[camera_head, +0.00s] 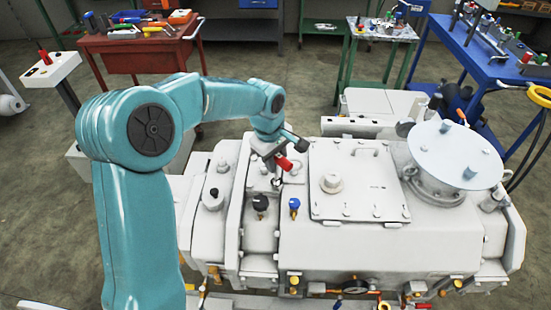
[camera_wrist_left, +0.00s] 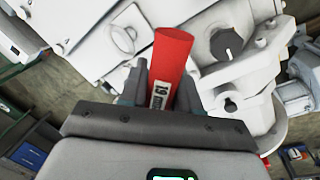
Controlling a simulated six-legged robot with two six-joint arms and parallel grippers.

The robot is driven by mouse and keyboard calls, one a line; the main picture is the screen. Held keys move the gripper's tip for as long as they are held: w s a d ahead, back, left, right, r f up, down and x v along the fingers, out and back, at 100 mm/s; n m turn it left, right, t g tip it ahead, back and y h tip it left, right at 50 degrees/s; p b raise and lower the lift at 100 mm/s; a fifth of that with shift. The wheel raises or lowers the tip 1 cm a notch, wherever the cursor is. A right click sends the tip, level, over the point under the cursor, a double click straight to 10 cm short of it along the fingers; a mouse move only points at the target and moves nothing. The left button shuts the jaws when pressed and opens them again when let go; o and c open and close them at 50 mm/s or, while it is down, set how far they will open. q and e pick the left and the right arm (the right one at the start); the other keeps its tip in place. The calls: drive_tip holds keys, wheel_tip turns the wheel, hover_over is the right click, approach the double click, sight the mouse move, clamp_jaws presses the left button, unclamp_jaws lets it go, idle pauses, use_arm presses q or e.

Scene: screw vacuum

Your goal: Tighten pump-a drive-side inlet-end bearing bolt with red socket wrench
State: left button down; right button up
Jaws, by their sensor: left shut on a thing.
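My left gripper (camera_head: 272,151) is shut on the red socket wrench (camera_head: 284,163), above the inlet end of the white pump (camera_head: 360,250). In the left wrist view the wrench's red handle (camera_wrist_left: 173,58) stands between my two fingers (camera_wrist_left: 163,82). A label reading 19 shows on the handle. In the head view a short metal part of the wrench points down toward the pump's top. I cannot tell whether its socket touches a bolt; the bearing bolt is not clearly visible. My right gripper is not in view.
A black knob (camera_head: 260,203) and a blue-topped valve (camera_head: 294,206) stand close below the wrench. A raised round cover (camera_head: 442,150) is on the pump's right. A red tool cart (camera_head: 140,45), a green-framed table (camera_head: 382,30) and a blue bench (camera_head: 490,65) stand behind.

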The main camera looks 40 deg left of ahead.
use_arm(q)
drive_tip(key=shift+f+b, duration=0.5)
drive_tip(key=shift+f, duration=0.15)
drive_tip(key=shift+m, duration=0.3)
drive_tip(key=m+p, duration=0.2)
drive_tip(key=m, duration=0.2)
drive_tip(key=shift+d+h, duration=0.1)
drive_tip(key=shift+h, duration=0.3)
drive_tip(key=m+p, duration=0.1)
drive_tip(key=m, duration=0.2)
drive_tip(key=m+g, duration=0.1)
drive_tip(key=m, duration=0.2)
drive_tip(key=shift+w+d+p, duration=0.1)
drive_tip(key=shift+d+p, duration=0.1)
drive_tip(key=shift+p, duration=0.2)
drive_tip(key=shift+f, duration=0.15)
drive_tip(key=shift+n+b, duration=0.5)
drive_tip(key=shift+b, duration=0.05)
drive_tip(key=shift+r, duration=0.2)
